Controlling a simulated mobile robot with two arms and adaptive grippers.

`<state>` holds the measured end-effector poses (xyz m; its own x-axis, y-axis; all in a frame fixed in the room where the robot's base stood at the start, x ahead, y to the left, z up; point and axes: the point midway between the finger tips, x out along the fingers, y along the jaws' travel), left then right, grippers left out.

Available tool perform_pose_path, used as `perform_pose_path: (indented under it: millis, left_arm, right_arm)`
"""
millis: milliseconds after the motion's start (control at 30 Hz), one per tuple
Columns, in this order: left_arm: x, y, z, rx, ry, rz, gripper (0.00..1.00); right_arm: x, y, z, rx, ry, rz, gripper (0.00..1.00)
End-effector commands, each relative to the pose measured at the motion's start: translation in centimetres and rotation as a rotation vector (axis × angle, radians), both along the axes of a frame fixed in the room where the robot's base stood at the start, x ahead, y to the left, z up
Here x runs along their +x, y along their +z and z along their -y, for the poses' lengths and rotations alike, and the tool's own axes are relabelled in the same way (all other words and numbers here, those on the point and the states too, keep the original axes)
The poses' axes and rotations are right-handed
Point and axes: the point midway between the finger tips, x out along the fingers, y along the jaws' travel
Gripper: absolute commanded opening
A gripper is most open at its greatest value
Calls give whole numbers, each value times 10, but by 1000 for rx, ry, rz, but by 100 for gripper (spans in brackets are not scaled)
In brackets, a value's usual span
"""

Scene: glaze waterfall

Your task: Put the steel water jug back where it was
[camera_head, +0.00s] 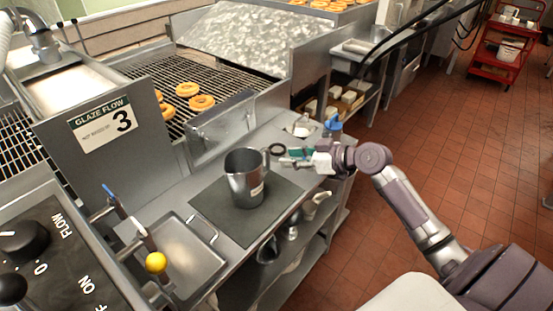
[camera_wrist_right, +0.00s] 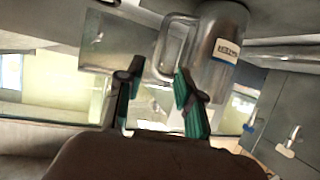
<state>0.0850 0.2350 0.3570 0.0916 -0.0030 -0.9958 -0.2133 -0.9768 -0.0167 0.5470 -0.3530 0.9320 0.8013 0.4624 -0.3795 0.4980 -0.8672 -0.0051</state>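The steel water jug (camera_head: 244,182) stands upright on a dark mat (camera_head: 222,213) on the steel counter, its handle side toward my right gripper. In the right wrist view the jug (camera_wrist_right: 222,45) has a small label, and its looped handle lies just ahead of the fingers. My right gripper (camera_head: 285,155) is beside the jug at handle height. In the wrist view its green-padded fingers (camera_wrist_right: 158,71) are apart, with the handle's lower end at or between the tips; I cannot tell whether they touch it. My left gripper is not in view.
A glaze sign panel (camera_head: 102,122) and a wire rack with donuts (camera_head: 201,102) are behind the jug. A steel tray (camera_head: 178,262) and a yellow-knobbed lever (camera_head: 156,262) are at the front left. A blue-topped item (camera_head: 333,125) is near my right gripper. The tiled floor at right is open.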

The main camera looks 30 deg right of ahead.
Motion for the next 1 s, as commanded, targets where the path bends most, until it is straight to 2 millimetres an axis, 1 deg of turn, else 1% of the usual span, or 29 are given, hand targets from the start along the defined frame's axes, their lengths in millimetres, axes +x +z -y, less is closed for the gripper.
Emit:
perform_pose_path:
  millis: [33,100,267,867,967,1000]
  left_arm:
    - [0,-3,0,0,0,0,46]
    - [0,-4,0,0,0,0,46]
    - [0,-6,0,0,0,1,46]
    - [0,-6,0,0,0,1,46]
    - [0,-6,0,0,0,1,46]
    - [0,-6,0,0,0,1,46]
  right_arm:
    - [-8,2,4,-5,2,-1,37]
    - [-16,6,9,-3,0,-1,37]
    - [-28,13,15,0,1,0,37]
    - [-30,14,16,0,1,0,37]
    - [-34,5,10,-6,7,-23,37]
    - [-38,-3,5,-14,12,-42,37]
